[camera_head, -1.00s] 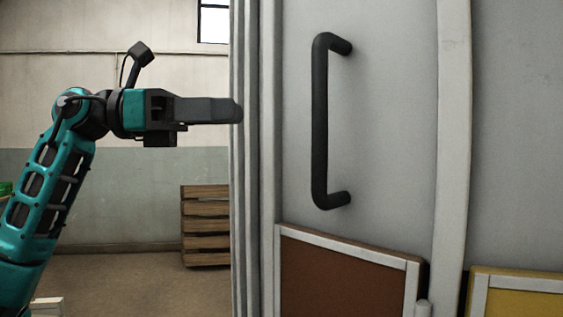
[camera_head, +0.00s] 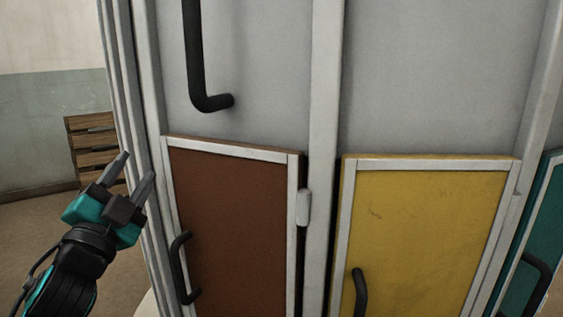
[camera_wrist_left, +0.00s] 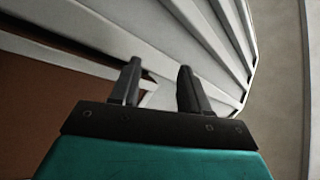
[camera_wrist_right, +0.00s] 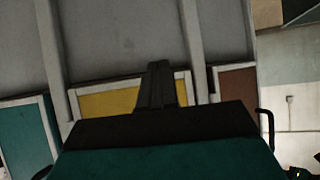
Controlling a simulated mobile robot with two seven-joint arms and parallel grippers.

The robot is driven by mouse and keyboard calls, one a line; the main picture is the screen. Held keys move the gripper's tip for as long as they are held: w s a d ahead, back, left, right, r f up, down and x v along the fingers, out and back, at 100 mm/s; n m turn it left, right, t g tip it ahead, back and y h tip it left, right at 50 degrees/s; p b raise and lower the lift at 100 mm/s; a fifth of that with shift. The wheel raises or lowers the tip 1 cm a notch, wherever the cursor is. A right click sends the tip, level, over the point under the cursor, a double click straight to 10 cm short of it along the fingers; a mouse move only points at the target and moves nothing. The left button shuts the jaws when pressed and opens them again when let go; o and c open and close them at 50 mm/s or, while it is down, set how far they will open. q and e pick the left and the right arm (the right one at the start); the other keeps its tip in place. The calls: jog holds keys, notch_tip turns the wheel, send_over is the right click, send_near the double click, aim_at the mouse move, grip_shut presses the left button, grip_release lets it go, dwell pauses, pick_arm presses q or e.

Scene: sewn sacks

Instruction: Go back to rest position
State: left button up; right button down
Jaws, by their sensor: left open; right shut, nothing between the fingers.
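My left gripper (camera_head: 134,174) is open and empty, low at the left of the head view. Its fingers point up, beside the left edge of a grey cabinet (camera_head: 420,70). In the left wrist view its two fingers (camera_wrist_left: 160,88) stand apart, with the cabinet's ribbed side beyond them. My right gripper (camera_wrist_right: 160,85) shows only in the right wrist view. Its fingers are together with nothing between them, facing the cabinet front. The right arm is out of the head view.
The cabinet has a brown door (camera_head: 235,215), a yellow door (camera_head: 430,230) and a teal door (camera_head: 535,235), with black handles. A long black handle (camera_head: 196,60) sticks out above the brown door. Wooden crates (camera_head: 90,145) stand at the back left.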

pick_arm(q)
jog(key=s+f+n+g+y, duration=0.2)
jog(key=s+f+n+g, duration=0.25)
jog(key=f, duration=0.75)
jog(key=s+f+n+g+y, duration=0.2)
jog(key=s+f+n+g, duration=0.3)
jog(key=f, duration=0.6)
jog(key=s+d+f+n+g+h, duration=0.1)
jog(key=s+d+f+g, duration=0.1)
jog(key=s+f+g, duration=0.6)
jog(key=s+d+f+g+h, duration=0.15)
jog(key=s+f, duration=0.25)
jog(key=s, duration=0.8)
jog(key=w+d+f+t+p, duration=0.2)
jog(key=w+f+t+p, duration=0.1)
jog(key=w, duration=0.4)
jog(key=shift+w+d+t+h+p, duration=0.2)
jog(key=shift+w+t+h+p, duration=0.15)
jog(key=shift+t+p, duration=0.6)
jog(key=shift+w+d+f+m+t, duration=0.1)
jog(key=shift+w+d+m+t, duration=0.2)
jog(key=shift+t, duration=0.75)
pick_arm(e)
jog(key=shift+s+d+r+h, duration=0.2)
jog(key=shift+d+r, duration=0.25)
jog(key=shift+r, duration=0.35)
jog(key=shift+s+d+r+h, duration=0.1)
jog(key=shift+s+d+r, duration=0.1)
jog(key=shift+d+r, duration=0.4)
